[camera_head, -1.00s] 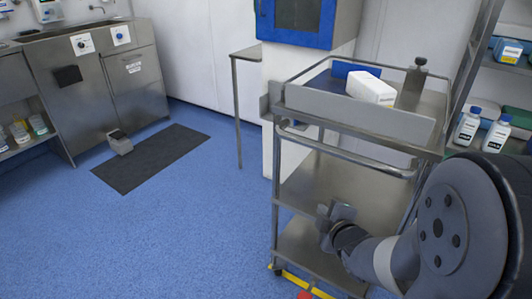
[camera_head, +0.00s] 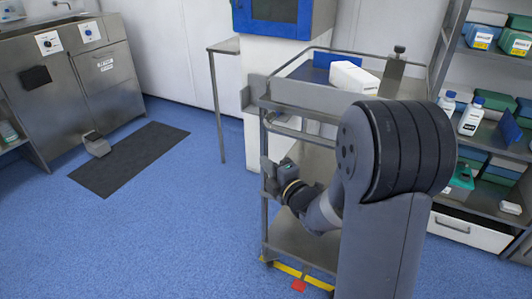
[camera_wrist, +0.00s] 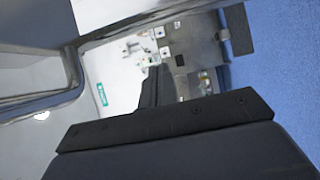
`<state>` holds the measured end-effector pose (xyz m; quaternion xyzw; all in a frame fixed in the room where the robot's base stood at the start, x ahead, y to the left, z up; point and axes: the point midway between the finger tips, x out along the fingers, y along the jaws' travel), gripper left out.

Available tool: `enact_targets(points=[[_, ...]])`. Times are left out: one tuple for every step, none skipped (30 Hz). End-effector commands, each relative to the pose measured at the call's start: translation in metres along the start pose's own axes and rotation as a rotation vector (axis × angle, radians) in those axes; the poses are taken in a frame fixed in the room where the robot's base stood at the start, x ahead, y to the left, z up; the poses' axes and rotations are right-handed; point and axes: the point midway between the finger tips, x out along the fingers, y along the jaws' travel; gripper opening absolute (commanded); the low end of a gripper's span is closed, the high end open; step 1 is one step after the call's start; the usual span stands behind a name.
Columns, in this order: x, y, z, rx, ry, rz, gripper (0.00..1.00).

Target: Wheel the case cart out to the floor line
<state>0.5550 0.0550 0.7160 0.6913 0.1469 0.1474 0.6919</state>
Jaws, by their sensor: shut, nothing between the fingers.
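The case cart (camera_head: 305,238) is a steel trolley with several shelves, a raised top tray and a curved push handle (camera_head: 290,129) on its near side. A white box and a blue item sit on its top. My arm hides the cart's right side.
Supply shelving (camera_head: 490,150) with bottles and boxes stands close on the right. A blue-framed cabinet (camera_head: 283,15) and a small side table (camera_head: 224,47) are behind the cart. A steel sink unit (camera_head: 85,90) and dark mat (camera_head: 130,158) lie left. Blue floor is clear in front and left.

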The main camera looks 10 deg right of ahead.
Motion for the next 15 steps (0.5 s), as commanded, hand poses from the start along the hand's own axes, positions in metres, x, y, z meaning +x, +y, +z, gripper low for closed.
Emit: enact_targets(points=[[0.012, -0.001, -0.001, 0.0, 0.003, 0.001, 0.0], [0.018, -0.001, -0.001, 0.0, 0.003, 0.002, 0.0], [0.025, -0.001, -0.001, 0.0, 0.003, 0.001, 0.0], [0.029, -0.001, 0.004, 0.0, -0.001, 0.0, 0.0], [0.031, -0.001, 0.009, 0.0, -0.003, 0.0, 0.0], [0.035, -0.001, 0.013, -0.001, -0.004, 0.001, 0.0], [0.038, -0.001, 0.016, 0.0, -0.003, 0.0, 0.0], [0.04, -0.001, 0.018, 0.0, -0.003, 0.0, 0.0], [0.043, -0.001, 0.021, 0.0, -0.003, -0.001, 0.0], [0.045, -0.001, 0.023, 0.0, -0.003, -0.001, 0.0], [0.046, 0.0, 0.024, -0.001, -0.003, 0.0, 0.0], [0.048, 0.0, 0.026, 0.0, -0.003, 0.0, 0.0], [0.049, 0.0, 0.027, 0.0, -0.003, 0.0, 0.0], [0.05, 0.0, 0.028, 0.0, -0.003, -0.001, 0.0], [0.05, 0.0, 0.028, 0.0, -0.002, -0.001, 0.0]])
